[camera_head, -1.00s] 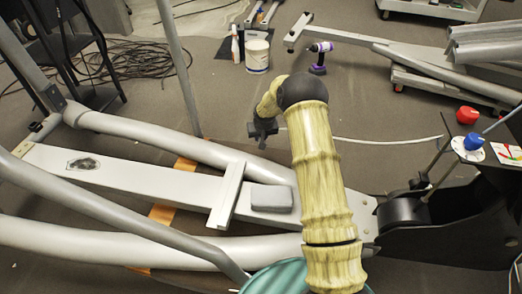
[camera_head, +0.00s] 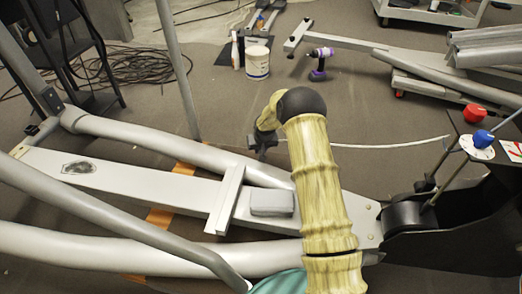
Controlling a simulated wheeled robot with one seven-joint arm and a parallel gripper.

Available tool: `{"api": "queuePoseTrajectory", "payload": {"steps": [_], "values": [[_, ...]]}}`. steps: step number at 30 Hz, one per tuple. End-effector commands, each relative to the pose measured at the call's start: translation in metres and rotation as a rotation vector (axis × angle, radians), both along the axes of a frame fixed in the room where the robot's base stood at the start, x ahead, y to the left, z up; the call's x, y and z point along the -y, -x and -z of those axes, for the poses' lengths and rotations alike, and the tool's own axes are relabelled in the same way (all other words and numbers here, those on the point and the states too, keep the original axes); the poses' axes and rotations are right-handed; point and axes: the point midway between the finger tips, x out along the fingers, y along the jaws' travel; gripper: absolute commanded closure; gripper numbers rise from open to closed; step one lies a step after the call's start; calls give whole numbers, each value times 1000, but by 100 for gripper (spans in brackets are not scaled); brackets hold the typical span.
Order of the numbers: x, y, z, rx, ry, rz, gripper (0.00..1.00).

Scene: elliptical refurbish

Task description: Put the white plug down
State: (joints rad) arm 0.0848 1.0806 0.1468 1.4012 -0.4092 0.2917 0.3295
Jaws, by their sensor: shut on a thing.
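My gripper (camera_head: 263,146) is at the end of my wood-textured arm, above the floor just beyond the grey frame of the elliptical. It is small and dark in the head view. A thin white cable (camera_head: 385,146) runs from beside the gripper to the right, toward the machine's black housing. The gripper is shut on the plug at the cable's near end. The plug itself is too small and too hidden to make out.
The elliptical's long grey beam (camera_head: 130,182) bears a grey block (camera_head: 272,203). Red (camera_head: 477,113) and blue (camera_head: 483,137) knobs are at right. A white bucket (camera_head: 257,62) and purple drill (camera_head: 318,64) stand behind. Open carpet lies between them and the machine.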

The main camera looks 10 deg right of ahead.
Motion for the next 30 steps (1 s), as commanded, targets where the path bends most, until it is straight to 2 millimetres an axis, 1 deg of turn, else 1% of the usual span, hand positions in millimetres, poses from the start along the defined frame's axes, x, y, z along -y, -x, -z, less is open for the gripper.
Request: {"api": "queuePoseTrajectory", "payload": {"steps": [5, 6, 8, 9, 17, 20, 23, 30], "values": [[0, 0, 3, 0, 0, 0, 100], [0, 0, 3, 0, 0, 0, 73], [0, 0, 3, 0, 0, 0, 61], [0, 0, 3, 0, 0, 0, 59], [0, 0, 2, 0, 0, 0, 59], [0, 0, -3, 0, 0, 0, 59], [0, 4, -13, 0, 0, 0, 59], [0, 19, -54, 0, 0, 0, 59]]}}
